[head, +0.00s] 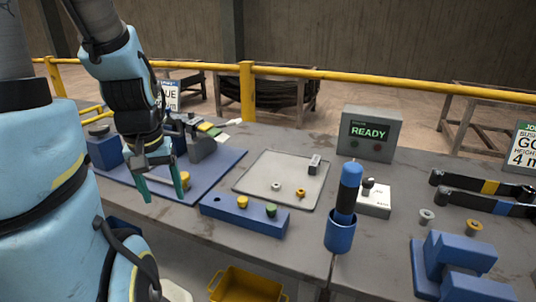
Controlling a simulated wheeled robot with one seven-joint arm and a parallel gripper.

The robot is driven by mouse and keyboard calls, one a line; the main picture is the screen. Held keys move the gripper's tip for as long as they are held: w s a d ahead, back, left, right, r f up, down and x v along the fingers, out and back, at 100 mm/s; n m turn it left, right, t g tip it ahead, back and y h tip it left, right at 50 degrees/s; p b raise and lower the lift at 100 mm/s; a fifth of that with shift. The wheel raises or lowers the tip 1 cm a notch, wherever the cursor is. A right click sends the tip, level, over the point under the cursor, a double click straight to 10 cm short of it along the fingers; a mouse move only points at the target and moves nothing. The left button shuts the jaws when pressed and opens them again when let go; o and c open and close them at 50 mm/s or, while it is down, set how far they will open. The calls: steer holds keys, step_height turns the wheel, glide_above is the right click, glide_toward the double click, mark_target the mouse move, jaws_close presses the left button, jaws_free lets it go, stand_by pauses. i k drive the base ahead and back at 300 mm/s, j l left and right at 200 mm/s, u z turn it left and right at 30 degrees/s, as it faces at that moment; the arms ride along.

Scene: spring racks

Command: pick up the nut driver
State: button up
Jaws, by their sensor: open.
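What looks like the nut driver (349,185) stands upright at the table's front edge, with a blue handle and a dark band. Its lower end is hidden inside a blue cup-shaped holder (340,236). My gripper (164,190) hangs at the left, its teal fingers apart and pointing down. It is empty, over or near the blue board, and well to the left of the nut driver, not touching it.
A blue block (243,215) with bushings and a grey tray (285,182) with small parts lie between. A white box (374,200) and READY display (369,133) stand behind the driver. Blue brackets (460,252) are at right. A yellow bin (247,286) sits below.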

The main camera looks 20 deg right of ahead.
mark_target(352, 173)
steer(key=u, duration=0.2)
steer(key=k+l+u, duration=0.1)
steer(key=k+u, duration=0.15)
steer(key=u, duration=0.15)
steer(key=k+u, duration=0.35)
steer(key=k+j+u, duration=0.1)
steer(key=k, duration=0.3)
steer(key=k+j, duration=0.1)
steer(key=k, duration=0.25)
steer(key=k+j+u, duration=0.15)
steer(key=k, duration=0.25)
